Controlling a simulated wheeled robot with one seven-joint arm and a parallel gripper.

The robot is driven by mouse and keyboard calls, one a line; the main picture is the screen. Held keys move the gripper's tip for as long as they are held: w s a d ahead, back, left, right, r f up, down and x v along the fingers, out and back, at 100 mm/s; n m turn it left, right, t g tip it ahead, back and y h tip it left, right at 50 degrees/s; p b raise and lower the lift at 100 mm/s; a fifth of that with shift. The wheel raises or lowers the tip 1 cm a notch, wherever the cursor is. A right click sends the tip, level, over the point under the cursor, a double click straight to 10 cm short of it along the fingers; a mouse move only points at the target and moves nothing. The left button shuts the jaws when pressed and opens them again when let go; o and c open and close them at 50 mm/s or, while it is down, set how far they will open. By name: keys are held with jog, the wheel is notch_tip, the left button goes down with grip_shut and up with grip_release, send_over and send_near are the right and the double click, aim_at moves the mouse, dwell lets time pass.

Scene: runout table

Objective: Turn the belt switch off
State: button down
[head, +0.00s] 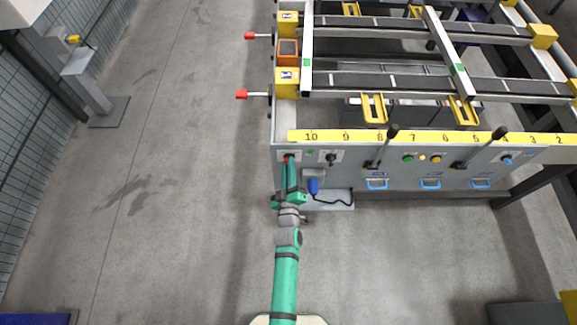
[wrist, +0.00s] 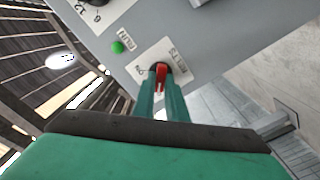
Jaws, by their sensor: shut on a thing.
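The belt switch (wrist: 161,72) has a red handle on a black base and a white plate lettered "ON" and what looks like "BELTS". In the wrist view its handle sits between the two green fingers of my gripper (wrist: 160,92), which are shut on it. In the head view my gripper (head: 289,165) reaches the left end of the grey control panel (head: 350,178); the red of the switch (head: 287,159) just shows there, mostly hidden. A bright green lamp marked "RUN" (wrist: 117,47) is beside the switch plate.
A black knob on a white plate (head: 332,158) is just right of the switch. Further right are black levers (head: 390,132), a green button (head: 408,158) and a yellow button (head: 435,158). A blue plug (head: 313,186) hangs below.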

jog(key=c, duration=1.8)
grip_release()
jog(key=shift+s, duration=0.1)
jog(key=s, duration=1)
jog(key=shift+s, duration=0.4)
jog(key=s+r+m+g, duration=0.1)
jog(key=s+r+m, duration=0.3)
jog(key=s, duration=0.9)
jog(key=s+r+m+g, duration=0.1)
jog(key=s+r+m, duration=0.4)
jog(key=s+r, duration=0.6)
jog(key=s, duration=0.2)
jog(key=shift+s+g, duration=0.3)
